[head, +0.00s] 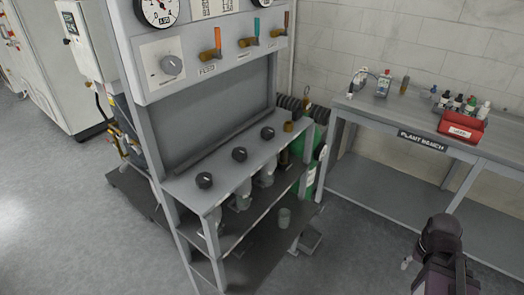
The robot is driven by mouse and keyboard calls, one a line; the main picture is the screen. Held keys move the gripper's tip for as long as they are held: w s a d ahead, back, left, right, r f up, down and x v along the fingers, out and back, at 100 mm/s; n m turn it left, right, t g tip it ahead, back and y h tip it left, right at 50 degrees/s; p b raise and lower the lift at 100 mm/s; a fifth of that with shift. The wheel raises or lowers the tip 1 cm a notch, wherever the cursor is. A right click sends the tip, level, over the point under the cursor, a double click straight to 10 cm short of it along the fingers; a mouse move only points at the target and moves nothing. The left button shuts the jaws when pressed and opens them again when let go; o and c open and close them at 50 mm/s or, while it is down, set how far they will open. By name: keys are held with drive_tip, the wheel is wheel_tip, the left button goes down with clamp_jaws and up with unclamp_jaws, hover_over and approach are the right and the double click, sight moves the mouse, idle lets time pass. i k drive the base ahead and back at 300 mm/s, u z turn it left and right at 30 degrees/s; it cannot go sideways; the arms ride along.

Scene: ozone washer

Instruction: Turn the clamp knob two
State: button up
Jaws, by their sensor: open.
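Three black round knobs sit in a row on the grey shelf top (222,178) of the washer frame. The near knob (204,180) is at the left, the middle knob (239,154) is between, and the far knob (267,133) is at the right. No numbers are readable on them. Pale bottle-like fittings (243,193) hang beneath the shelf. My dark arm rises at the lower right, well apart from the knobs. Only a small pale tip of my gripper (407,263) shows beside it, open; the rest is hidden or out of view.
Above the shelf is a panel with a grey dial (171,65), gauges and several coloured valve levers (248,42). The plant bench (420,125) with bottles and a red bin (459,127) is at right. Floor between is clear.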

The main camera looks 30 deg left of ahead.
sight(239, 153)
drive_tip(key=z, duration=0.25)
drive_tip(key=k, duration=1.45)
drive_tip(key=u, duration=1.25)
drive_tip(key=i, duration=0.75)
drive_tip(key=z, duration=0.15)
